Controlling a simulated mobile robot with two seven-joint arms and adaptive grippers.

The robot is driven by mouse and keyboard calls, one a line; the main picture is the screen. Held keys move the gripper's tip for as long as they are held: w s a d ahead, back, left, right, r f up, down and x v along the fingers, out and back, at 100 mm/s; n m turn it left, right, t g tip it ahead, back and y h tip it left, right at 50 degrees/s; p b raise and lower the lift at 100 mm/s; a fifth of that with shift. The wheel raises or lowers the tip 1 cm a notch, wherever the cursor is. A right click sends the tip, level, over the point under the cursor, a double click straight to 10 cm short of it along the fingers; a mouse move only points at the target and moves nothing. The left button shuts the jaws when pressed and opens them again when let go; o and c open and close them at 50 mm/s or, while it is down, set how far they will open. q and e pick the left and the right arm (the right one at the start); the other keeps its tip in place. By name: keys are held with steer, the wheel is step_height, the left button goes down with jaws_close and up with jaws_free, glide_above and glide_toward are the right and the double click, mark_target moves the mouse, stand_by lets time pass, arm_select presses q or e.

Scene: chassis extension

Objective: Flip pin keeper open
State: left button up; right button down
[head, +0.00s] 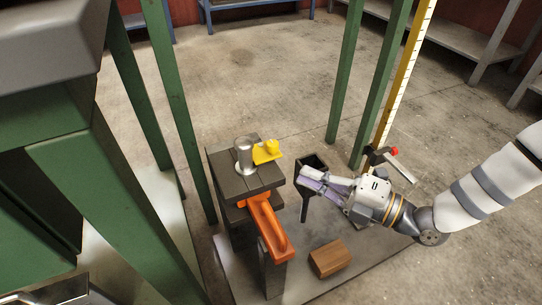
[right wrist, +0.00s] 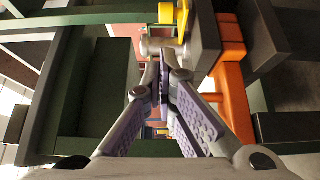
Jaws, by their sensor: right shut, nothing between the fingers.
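A yellow piece (head: 266,153), which looks like the pin keeper, lies on a dark block (head: 262,181) beside an upright metal cylinder (head: 244,156). In the right wrist view the yellow piece (right wrist: 182,22) is at the top, with the metal cylinder (right wrist: 150,47) below it and partly hidden by my fingers. My right gripper (head: 304,177) is shut and empty, to the right of the block and apart from the yellow piece. Its fingertips (right wrist: 161,84) meet in the wrist view. My left gripper is not seen in the head view.
An orange lever (head: 268,228) slopes down from the block's front. A black open-topped post (head: 312,165) stands close to my right gripper. A brown wooden block (head: 330,258) lies on the grey base plate.

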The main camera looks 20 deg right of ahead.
mark_target(264, 147)
steer(key=b+x, duration=0.3)
steer(key=x, duration=0.6)
steer(key=shift+w+a+f, duration=0.1)
steer(key=shift+f, duration=0.05)
steer(key=shift+w+a, duration=0.2)
steer(key=shift+w, duration=0.1)
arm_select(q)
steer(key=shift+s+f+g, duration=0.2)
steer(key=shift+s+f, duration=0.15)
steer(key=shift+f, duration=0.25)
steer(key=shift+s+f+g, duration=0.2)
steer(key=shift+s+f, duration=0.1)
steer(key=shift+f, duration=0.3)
